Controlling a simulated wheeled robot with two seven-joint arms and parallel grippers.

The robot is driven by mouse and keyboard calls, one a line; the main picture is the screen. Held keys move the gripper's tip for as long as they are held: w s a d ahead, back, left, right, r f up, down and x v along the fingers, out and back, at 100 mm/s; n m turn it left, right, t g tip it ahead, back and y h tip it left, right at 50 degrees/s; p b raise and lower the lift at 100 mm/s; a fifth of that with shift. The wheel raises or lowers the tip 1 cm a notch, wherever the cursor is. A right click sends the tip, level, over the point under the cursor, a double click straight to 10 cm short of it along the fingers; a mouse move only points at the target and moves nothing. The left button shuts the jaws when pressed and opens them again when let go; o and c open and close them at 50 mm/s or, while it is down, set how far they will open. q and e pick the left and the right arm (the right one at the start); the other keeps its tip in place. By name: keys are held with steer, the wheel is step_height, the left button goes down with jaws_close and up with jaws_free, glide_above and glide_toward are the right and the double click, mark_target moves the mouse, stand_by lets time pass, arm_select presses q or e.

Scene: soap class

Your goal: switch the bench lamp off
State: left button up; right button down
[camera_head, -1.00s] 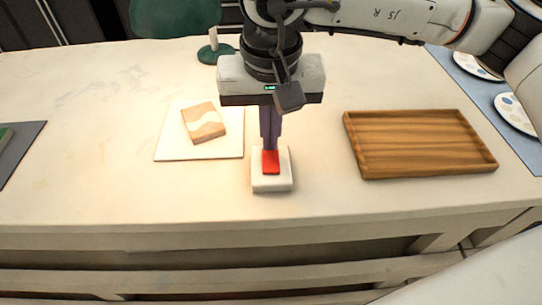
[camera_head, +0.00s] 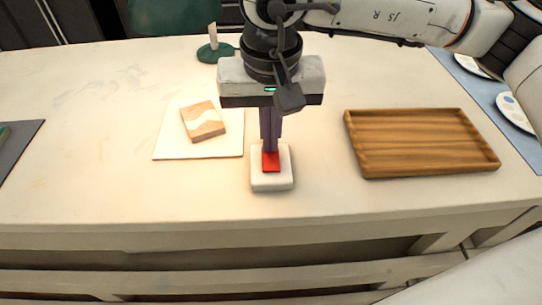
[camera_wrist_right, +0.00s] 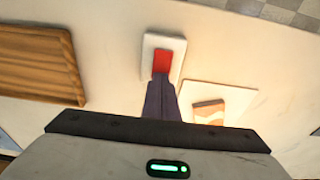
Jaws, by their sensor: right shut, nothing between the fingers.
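The switch is a white block (camera_head: 271,182) with a red rocker (camera_head: 271,164), near the front edge of the table. My right gripper (camera_head: 270,148) points down with its fingers shut and empty, their tips at the far end of the red rocker. They look to be touching it; the wrist view also shows the red rocker (camera_wrist_right: 162,61) right at the fingertips. The bench lamp's green shade (camera_head: 175,15) is at the top, partly cut off, with a green base (camera_head: 215,53) behind my gripper. Whether the lamp is lit is unclear. My left gripper is out of view.
A tan soap bar (camera_head: 203,122) with a white wave lies on a white sheet (camera_head: 170,148) left of the switch. A wooden tray (camera_head: 425,171) lies to the right. A blue mat (camera_head: 476,88) with round plates is at the far right, a grey mat (camera_head: 22,145) at the left.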

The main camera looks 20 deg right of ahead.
steer(key=shift+f, duration=0.35)
step_height(320, 180, up, 7)
steer(key=p, duration=0.3)
stand_by(0.6)
